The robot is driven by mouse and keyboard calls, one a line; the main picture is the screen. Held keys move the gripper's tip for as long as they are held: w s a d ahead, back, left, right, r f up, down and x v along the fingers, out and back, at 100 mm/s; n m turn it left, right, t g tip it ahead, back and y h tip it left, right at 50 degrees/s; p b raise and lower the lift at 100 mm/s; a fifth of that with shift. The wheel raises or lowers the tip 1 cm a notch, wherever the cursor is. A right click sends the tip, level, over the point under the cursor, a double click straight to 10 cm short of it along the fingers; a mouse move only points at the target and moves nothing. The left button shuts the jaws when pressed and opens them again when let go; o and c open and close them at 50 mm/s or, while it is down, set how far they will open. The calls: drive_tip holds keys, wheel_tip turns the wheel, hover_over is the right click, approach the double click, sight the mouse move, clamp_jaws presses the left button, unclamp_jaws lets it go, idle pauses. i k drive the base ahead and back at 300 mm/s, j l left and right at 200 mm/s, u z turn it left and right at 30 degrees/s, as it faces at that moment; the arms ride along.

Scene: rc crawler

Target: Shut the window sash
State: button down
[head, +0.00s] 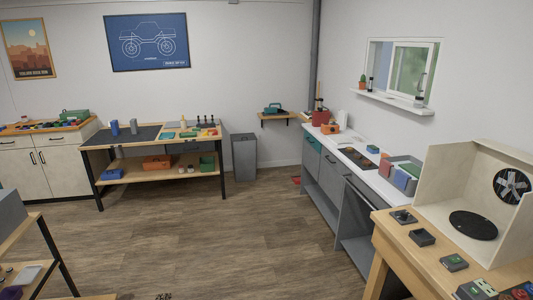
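The window (377,44) is set in the right-hand wall, above the counter, with a white frame. Its white-framed sash (391,70) with greenish glass stands in the right part of the opening. The left part looks uncovered by this sash, though the gap is small in view. A white sill (392,101) juts out below the window. A slim dark upright shape at the sash's right side may be a handle; I cannot tell. My gripper is not clearly seen, and nothing touches the window.
A potted cactus (362,82) and small bottles (419,101) stand on the sill. Below it runs a white-topped counter (342,152) with bins. A wooden bench (392,236) with a fan booth (487,160) stands at right. The middle floor (240,230) is clear. A small dark shape (164,296) shows at the bottom edge.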

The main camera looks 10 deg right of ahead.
sight(428, 74)
drive_tip(key=i+z, duration=0.1)
drive_tip(key=i, duration=1.95)
